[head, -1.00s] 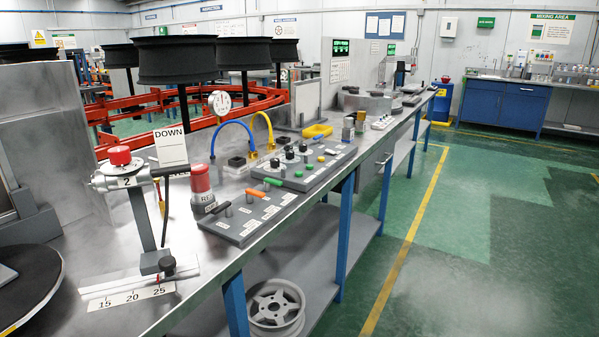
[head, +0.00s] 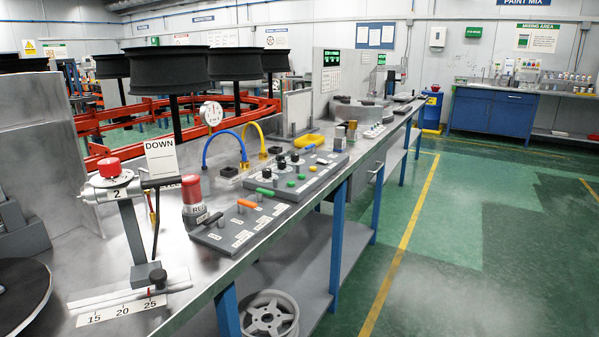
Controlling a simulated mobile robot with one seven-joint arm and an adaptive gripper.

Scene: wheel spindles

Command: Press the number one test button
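No button marked as the number one test button can be picked out; the labels on the panels are too small to read. A grey sloped panel (head: 218,236) with orange and green levers stands on the metal bench. Behind it is a second grey panel (head: 325,177) with black knobs and several green and orange buttons. A red-topped cylinder (head: 192,195) stands at the left end of the near panel. A lever device marked 2 with a red knob (head: 109,167) stands further left. My gripper is not in view.
The steel bench (head: 205,285) runs away to the back right on blue legs. A wheel rim (head: 270,315) lies on its lower shelf. Black wheel drums (head: 167,66) stand on spindles behind. Green floor (head: 480,290) to the right is clear.

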